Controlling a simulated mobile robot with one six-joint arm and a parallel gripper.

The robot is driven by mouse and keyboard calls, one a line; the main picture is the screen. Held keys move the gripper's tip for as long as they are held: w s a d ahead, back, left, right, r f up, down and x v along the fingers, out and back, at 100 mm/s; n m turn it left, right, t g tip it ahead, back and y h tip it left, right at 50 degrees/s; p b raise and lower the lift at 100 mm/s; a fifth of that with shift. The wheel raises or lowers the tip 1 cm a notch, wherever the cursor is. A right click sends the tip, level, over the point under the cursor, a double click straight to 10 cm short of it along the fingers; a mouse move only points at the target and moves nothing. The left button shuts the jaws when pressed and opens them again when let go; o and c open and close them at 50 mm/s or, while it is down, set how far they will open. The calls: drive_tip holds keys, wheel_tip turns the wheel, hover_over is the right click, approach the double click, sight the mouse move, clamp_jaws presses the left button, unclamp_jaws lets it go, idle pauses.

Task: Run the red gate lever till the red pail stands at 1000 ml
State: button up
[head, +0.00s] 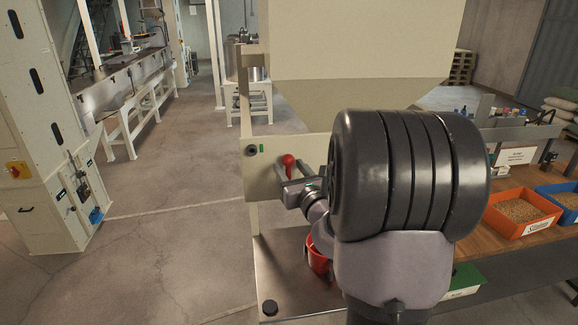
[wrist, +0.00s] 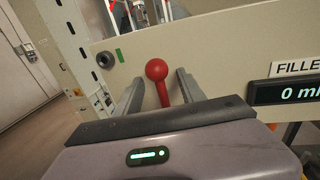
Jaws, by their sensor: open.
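The red gate lever (head: 289,160) has a round ball knob and stands out from a cream panel. In the wrist view the lever (wrist: 157,70) is upright between the two jaws. My gripper (wrist: 160,90) is open around it, with a gap seen on each side. In the head view my gripper (head: 300,181) is at the lever, partly hidden by my arm. The red pail (head: 318,258) stands on the metal shelf below, mostly hidden behind my arm; its contents cannot be seen. A display (wrist: 292,92) on the panel reads 0 ml, cut off at the picture's edge.
A cream hopper (head: 360,40) rises above the panel. A round black button (wrist: 105,59) sits left of the lever. On the right, a wooden bench holds an orange bin (head: 522,212) and a blue bin (head: 562,197) of grain. Floor at left is open.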

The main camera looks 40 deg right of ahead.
clamp_jaws()
idle(1.4)
